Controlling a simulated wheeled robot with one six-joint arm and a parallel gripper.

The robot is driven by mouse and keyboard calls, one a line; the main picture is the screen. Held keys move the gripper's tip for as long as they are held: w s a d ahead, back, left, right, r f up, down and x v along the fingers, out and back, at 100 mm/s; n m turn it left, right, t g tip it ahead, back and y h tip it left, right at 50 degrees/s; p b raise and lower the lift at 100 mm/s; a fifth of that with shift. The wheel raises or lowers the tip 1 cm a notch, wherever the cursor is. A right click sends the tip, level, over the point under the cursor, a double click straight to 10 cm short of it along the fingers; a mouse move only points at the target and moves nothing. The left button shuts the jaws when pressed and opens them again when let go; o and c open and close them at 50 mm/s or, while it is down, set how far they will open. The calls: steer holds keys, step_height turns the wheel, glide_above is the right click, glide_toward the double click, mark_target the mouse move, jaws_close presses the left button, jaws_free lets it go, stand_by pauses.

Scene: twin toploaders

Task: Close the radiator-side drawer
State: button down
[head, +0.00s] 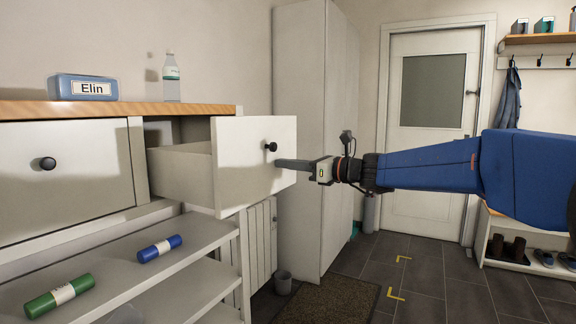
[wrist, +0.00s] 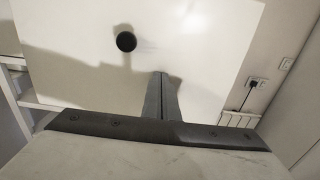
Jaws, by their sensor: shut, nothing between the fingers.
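The radiator-side drawer (head: 232,165) is the right-hand one of the wooden-topped cabinet and stands pulled well out. Its pale front has a round black knob (head: 270,147), which also shows in the wrist view (wrist: 126,41). My gripper (head: 279,163) is shut and empty. Its fingertips are at the drawer front, just below and right of the knob. In the wrist view the closed fingers (wrist: 161,80) point at the front panel, right of the knob. I cannot tell whether they touch it. The closed left drawer (head: 75,172) has its own black knob.
The radiator (head: 262,240) stands below and behind the open drawer, beside a tall pale cupboard (head: 312,120). A blue box labelled Elin (head: 82,88) and a bottle (head: 171,80) stand on the top. Green and blue cylinders lie on the shelf (head: 115,280). A small bin (head: 283,283) is on the floor.

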steer(key=x, duration=2.5)
steer(key=shift+w+a, duration=0.25)
steer(key=shift+a, duration=0.1)
steer(key=shift+r, duration=0.25)
